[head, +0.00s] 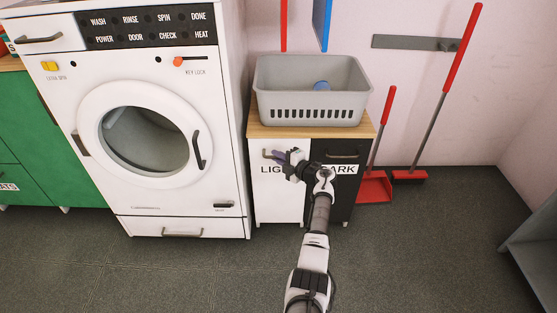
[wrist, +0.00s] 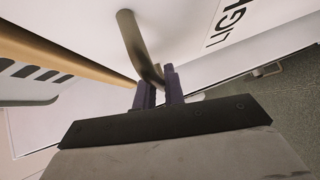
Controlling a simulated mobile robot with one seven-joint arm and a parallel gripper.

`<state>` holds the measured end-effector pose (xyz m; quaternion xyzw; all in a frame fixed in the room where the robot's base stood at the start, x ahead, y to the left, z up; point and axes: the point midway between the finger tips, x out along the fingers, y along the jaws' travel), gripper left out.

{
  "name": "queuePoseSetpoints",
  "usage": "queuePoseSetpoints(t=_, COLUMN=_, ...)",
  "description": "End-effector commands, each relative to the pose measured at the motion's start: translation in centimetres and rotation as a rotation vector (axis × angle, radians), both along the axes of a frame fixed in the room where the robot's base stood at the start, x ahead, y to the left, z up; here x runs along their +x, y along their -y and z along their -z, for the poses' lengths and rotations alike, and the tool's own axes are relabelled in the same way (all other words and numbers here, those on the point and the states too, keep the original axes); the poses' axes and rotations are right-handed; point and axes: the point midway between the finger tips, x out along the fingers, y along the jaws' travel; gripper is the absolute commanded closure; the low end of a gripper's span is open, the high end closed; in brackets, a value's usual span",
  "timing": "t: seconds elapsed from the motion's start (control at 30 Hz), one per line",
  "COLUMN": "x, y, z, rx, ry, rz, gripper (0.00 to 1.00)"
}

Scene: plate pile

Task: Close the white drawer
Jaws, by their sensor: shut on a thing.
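The white drawer (head: 278,200) is the left front of a low cabinet and carries a black label starting "LIG", partly hidden by my gripper. Its front looks about level with the dark front (head: 338,195) beside it; any small gap is hard to tell. My gripper (head: 279,156) is at the top of the white front, shut on its metal handle (head: 267,154). In the wrist view the fingers (wrist: 160,94) close on one end of the bent handle (wrist: 133,35), against the white drawer front (wrist: 190,30).
A grey basket (head: 312,102) with a blue item stands on the cabinet's wooden top (head: 262,131). A white washing machine (head: 180,190) stands close on the left. A red dustpan (head: 374,188) and broom (head: 410,176) are on the right. The floor in front is clear.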

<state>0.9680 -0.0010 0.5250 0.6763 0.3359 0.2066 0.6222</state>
Motion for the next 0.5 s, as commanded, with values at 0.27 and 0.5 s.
queuePoseSetpoints(t=0.27, x=0.41, y=0.25, z=-0.40, rx=-0.003, ry=0.007, rz=0.013, gripper=1.00)
queuePoseSetpoints(t=0.5, x=0.37, y=0.19, z=-0.38, rx=-0.002, ry=0.007, rz=0.011, gripper=0.68)
